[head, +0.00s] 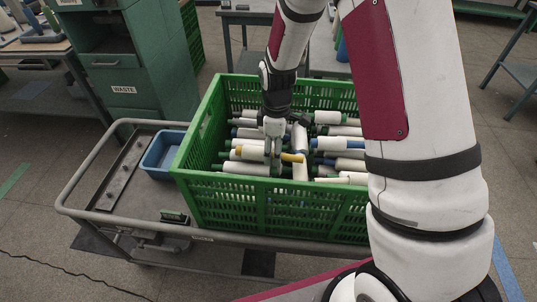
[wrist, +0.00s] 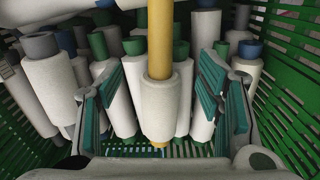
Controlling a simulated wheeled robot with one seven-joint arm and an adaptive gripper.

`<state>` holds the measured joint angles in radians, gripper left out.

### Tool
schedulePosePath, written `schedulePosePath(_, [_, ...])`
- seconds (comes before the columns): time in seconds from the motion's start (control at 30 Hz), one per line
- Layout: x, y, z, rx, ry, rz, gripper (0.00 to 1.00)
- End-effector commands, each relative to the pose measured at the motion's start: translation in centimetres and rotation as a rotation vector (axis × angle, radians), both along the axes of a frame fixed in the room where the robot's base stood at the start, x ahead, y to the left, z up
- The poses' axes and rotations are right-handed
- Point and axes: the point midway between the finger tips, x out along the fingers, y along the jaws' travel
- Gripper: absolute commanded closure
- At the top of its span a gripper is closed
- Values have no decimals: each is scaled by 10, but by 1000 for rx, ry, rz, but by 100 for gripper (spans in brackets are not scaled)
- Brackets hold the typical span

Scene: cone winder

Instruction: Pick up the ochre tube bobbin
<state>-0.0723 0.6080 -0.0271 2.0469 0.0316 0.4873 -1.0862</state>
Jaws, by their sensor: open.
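The ochre tube bobbin is a yellow-brown tube with white yarn wound on it. In the head view its ochre end (head: 292,157) shows inside the crate, just by my gripper (head: 273,140). In the wrist view the bobbin (wrist: 160,100) lies in the middle, its bare tube reaching toward the top edge and a small ochre tip showing at the bottom. My gripper (wrist: 160,100) is open, with one teal-padded finger on each side of the white yarn. Gaps show between both fingers and the yarn.
The green crate (head: 290,208) holds many white bobbins with green, blue and grey tubes, packed close around the ochre one. Its slatted walls rise on both sides in the wrist view. The crate stands on a grey cart (head: 118,215) with a blue bin (head: 160,153).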

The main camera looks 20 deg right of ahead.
Motion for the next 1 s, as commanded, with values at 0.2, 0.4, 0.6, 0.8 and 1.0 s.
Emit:
schedulePosePath(0.2, [0,1,-18,1,0,0,40])
schedulePosePath(0.4, [0,1,-18,1,0,0,40])
schedulePosePath(0.6, [0,1,-18,1,0,0,83])
schedulePosePath(0.8, [0,1,-18,1,0,0,93])
schedulePosePath(1.0, [1,1,-13,1,-2,0,93])
